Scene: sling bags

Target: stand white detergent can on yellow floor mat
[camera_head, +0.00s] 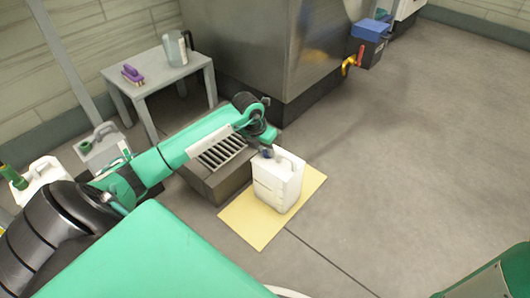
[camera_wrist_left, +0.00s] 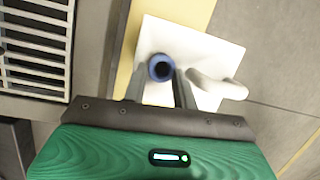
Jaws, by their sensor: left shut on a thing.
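The white detergent can (camera_head: 278,182) is upright over the yellow floor mat (camera_head: 247,226). Its base appears at mat level, but I cannot tell whether it touches. Its handle faces right in the head view, and its blue cap (camera_wrist_left: 161,68) shows in the left wrist view. My left gripper (camera_head: 266,150) is above the can, shut on it at the capped neck, with the fingers on either side of the cap in the left wrist view (camera_wrist_left: 160,88). The mat also shows as a yellow strip in the left wrist view (camera_wrist_left: 128,45). My right gripper is not in view.
A grated floor drain box (camera_head: 213,180) sits left of the mat. A grey table (camera_head: 165,75) holds a purple brush (camera_head: 132,74) and a jug (camera_head: 175,48). Other cans stand at left. A large steel tank (camera_head: 275,40) stands behind. Floor at right is clear.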

